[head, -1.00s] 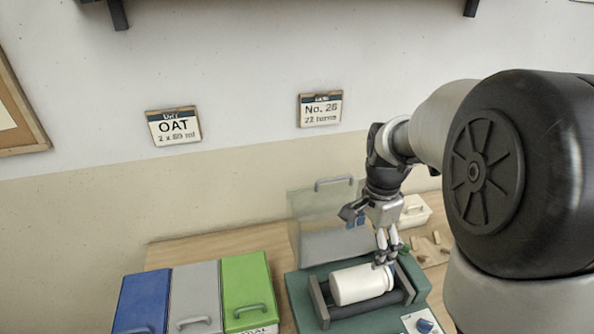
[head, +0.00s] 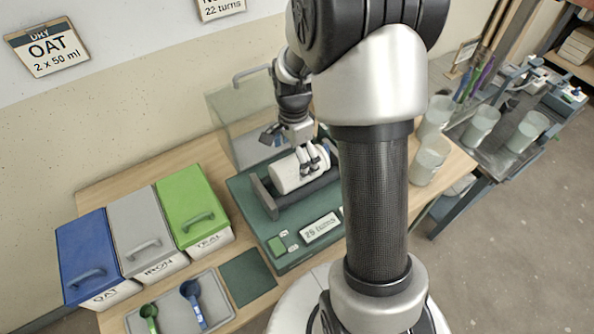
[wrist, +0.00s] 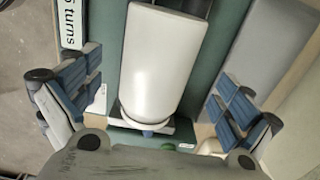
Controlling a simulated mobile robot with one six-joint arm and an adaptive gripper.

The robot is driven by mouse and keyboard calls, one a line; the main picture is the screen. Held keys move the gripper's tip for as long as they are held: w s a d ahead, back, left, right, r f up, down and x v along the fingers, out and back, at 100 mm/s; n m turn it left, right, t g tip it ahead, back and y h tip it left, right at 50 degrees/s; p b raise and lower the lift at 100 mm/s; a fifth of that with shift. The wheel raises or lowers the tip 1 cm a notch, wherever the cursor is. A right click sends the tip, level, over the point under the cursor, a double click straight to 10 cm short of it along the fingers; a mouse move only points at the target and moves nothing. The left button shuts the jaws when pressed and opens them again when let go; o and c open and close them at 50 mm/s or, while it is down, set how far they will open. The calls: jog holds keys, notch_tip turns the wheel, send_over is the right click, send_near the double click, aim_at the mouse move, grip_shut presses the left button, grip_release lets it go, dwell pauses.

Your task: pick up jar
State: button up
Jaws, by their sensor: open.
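The white jar (head: 287,174) lies on its side on the dark roller frame of a green machine (head: 243,189). My gripper (head: 313,164) points down at the jar's right-hand part, with its fingers close to the jar. In the wrist view the jar (wrist: 165,62) runs up the middle of the picture, between the two widely parted fingers of my gripper (wrist: 155,98). Gaps show between the jar and both fingers there. The gripper is open and holds nothing. My arm hides the right end of the machine in the head view.
A clear raised guard (head: 238,120) stands behind the machine. Blue, grey and green lidded bins (head: 205,202) stand to the left. A tray (head: 215,300) with green and blue scoops is in front. Several translucent cups (head: 482,125) stand at the right.

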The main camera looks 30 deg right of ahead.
jog(key=f, duration=0.1)
jog(key=f+b, duration=0.1)
jog(key=f, duration=0.1)
jog(key=f+b, duration=0.1)
jog(key=f, duration=0.1)
jog(key=shift+s+d, duration=0.1)
jog(key=shift+d, duration=0.25)
jog(key=shift+c, duration=0.3)
jog(key=c, duration=1.4)
jog(key=shift+c, duration=0.2)
jog(key=shift+r, duration=0.15)
notch_tip(320, 180, up, 29)
jog(key=p, duration=1.4)
